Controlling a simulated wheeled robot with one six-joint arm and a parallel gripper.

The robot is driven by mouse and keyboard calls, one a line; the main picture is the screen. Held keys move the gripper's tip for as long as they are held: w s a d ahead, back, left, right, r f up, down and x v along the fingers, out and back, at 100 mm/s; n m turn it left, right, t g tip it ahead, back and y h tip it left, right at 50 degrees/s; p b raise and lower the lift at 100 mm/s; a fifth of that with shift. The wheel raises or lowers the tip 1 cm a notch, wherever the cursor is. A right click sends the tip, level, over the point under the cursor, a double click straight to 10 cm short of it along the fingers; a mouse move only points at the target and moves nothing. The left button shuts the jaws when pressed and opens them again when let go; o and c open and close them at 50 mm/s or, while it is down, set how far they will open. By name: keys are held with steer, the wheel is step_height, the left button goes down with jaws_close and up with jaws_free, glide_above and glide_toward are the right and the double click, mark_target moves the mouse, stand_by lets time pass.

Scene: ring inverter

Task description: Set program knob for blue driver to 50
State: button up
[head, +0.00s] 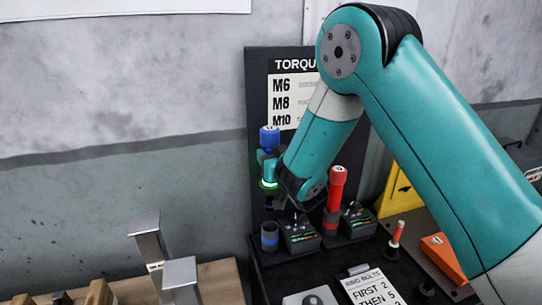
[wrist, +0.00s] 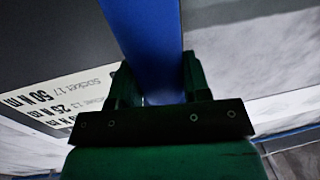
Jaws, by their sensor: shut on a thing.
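The blue driver (head: 269,138) is upright in my gripper (head: 270,165), held above its blue-rimmed holder (head: 269,239) in the head view. In the wrist view the blue driver (wrist: 145,30) runs between the two fingers of my gripper (wrist: 160,88), which are shut on it. The driver's lower end is dark and apart from the holder. A small dark box (head: 300,236) with a green-lit front stands just right of the blue holder. Its program knob is too small to read.
A red driver (head: 336,188) stands in its own holder, with a second dark box (head: 357,220) to its right. The torque board (head: 258,90) is close behind my gripper. Grey metal posts (head: 147,238) stand at the lower left. An instruction card (head: 372,288) lies in front.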

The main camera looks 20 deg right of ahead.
steer(key=shift+f+b, duration=7.6)
steer(key=shift+b, duration=0.5)
steer(key=shift+f, duration=0.2)
steer(key=o, duration=1)
steer(key=shift+o, duration=0.7)
steer(key=shift+s+f+b, duration=0.1)
steer(key=shift+f+b, duration=0.1)
steer(key=shift+b, duration=0.1)
steer(key=shift+s+f+b, duration=0.1)
steer(key=shift+s+b, duration=0.2)
steer(key=shift+b, duration=0.1)
steer(key=s+d+b, duration=0.2)
steer(key=s+b, duration=1.4)
steer(key=b, duration=0.2)
steer(key=shift+s+d+r, duration=0.15)
steer(key=shift+s+r, duration=0.15)
steer(key=shift+r, duration=0.05)
